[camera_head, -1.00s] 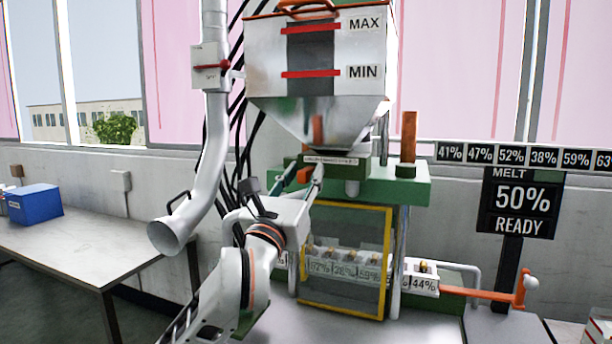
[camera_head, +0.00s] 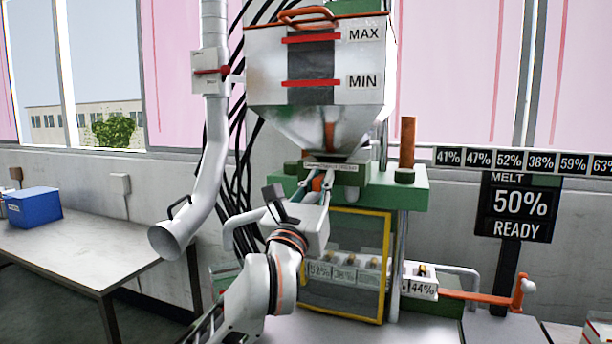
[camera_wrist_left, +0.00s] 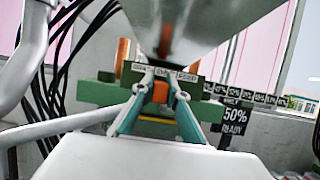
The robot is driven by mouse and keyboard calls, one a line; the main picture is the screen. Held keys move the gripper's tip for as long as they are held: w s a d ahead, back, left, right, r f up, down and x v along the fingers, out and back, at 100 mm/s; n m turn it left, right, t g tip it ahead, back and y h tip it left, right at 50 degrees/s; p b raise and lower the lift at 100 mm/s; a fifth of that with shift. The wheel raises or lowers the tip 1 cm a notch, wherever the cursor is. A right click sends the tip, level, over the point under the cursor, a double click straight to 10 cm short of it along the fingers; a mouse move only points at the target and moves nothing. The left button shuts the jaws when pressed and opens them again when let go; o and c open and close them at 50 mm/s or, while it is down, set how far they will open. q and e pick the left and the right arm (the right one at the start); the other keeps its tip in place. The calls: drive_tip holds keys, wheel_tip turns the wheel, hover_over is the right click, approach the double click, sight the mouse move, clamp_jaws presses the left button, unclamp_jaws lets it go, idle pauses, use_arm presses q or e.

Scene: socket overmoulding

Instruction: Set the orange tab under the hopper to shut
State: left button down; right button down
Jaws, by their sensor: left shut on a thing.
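The hopper (camera_head: 270,80) is a grey metal bin with MAX and MIN marks above a green press head. A labelled green block (camera_head: 350,172) sits under its cone. The small orange tab (camera_head: 317,184) is below the label, and it also shows in the left wrist view (camera_wrist_left: 161,92). My left gripper (camera_head: 319,181) is shut on the tab, one finger on each side, as the left wrist view (camera_wrist_left: 161,88) shows. The label's words are too small to read surely. My right gripper is in neither view.
A yellow-framed guard (camera_head: 388,265) stands below my left gripper. A grey pipe (camera_head: 212,140) hangs to the left, with black cables behind. An orange lever (camera_head: 480,296) sticks out at the right. A table with a blue box (camera_head: 35,207) is at the left.

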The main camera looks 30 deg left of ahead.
use_arm(q)
drive_tip(key=shift+w+d, duration=0.1)
drive_tip(key=shift+d, duration=0.4)
drive_tip(key=c, duration=2)
unclamp_jaws()
